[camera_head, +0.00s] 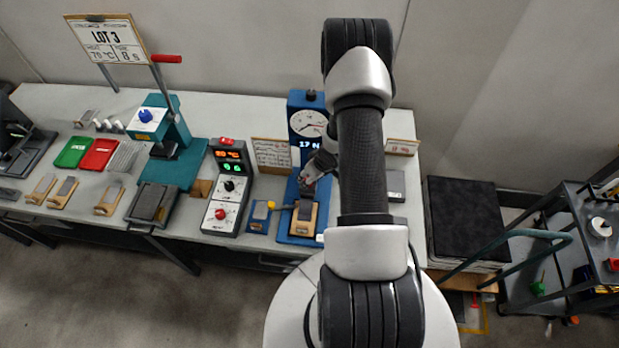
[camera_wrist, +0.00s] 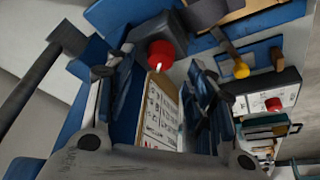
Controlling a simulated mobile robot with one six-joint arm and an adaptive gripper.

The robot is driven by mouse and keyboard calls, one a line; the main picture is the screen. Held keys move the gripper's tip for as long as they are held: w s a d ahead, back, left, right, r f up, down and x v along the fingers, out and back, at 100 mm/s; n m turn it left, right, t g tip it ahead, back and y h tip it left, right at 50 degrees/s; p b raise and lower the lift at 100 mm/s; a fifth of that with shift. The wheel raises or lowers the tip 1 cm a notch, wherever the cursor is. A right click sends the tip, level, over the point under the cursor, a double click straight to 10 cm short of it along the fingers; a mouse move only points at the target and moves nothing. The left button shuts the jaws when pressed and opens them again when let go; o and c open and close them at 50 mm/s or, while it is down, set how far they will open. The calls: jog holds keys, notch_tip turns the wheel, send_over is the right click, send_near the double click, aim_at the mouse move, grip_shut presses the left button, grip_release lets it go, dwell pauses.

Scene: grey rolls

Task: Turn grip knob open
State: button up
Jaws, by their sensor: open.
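The blue pull tester (camera_head: 301,102) stands upright on the bench, with a round dial and a display reading 17 N. In the wrist view the grip knob (camera_wrist: 160,55) is red with a white mark. It sits on a dark grey grip block (camera_wrist: 151,29). My gripper (camera_wrist: 150,72) is open, with one finger to each side of the knob's line. The fingertips seem close to the knob, but I cannot tell whether they touch it. In the head view my gripper (camera_head: 318,167) is at the tester's front, partly hidden by my arm.
A yellow-ended lever (camera_head: 273,206) sticks out left of the tester's base. A control box (camera_head: 228,187) with lit displays stands further left, then a teal press (camera_head: 172,127). A framed card (camera_head: 272,154) stands behind. A cart (camera_head: 570,240) is at the right.

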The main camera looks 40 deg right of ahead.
jog(key=v, duration=0.8)
jog(key=shift+r, duration=0.2)
jog(key=shift+s, duration=0.1)
